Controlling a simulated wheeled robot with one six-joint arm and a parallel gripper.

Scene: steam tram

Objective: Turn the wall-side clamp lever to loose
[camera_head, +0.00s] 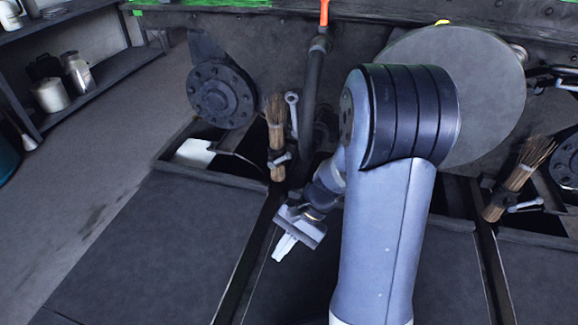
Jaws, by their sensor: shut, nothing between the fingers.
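Two small metal clamp levers show, each at a wooden-handled brush. The left clamp lever (281,159) sits across the handle of the left brush (276,130), on the side nearer the shelves. The right clamp lever (525,206) sits at the right brush (520,175). No marking shows which is the wall-side one, and I cannot read loose or tight from them. My gripper (284,248) is shut and empty, pointing down over the dark floor panels. It is below the left lever in the picture and apart from it.
A grey pipe with an orange top (323,14) stands right of the left brush. A round flanged hub (220,95) is to the left. A large grey disc (490,95) is partly behind my arm. Shelves (100,70) with containers stand far left. The floor panels (150,245) are clear.

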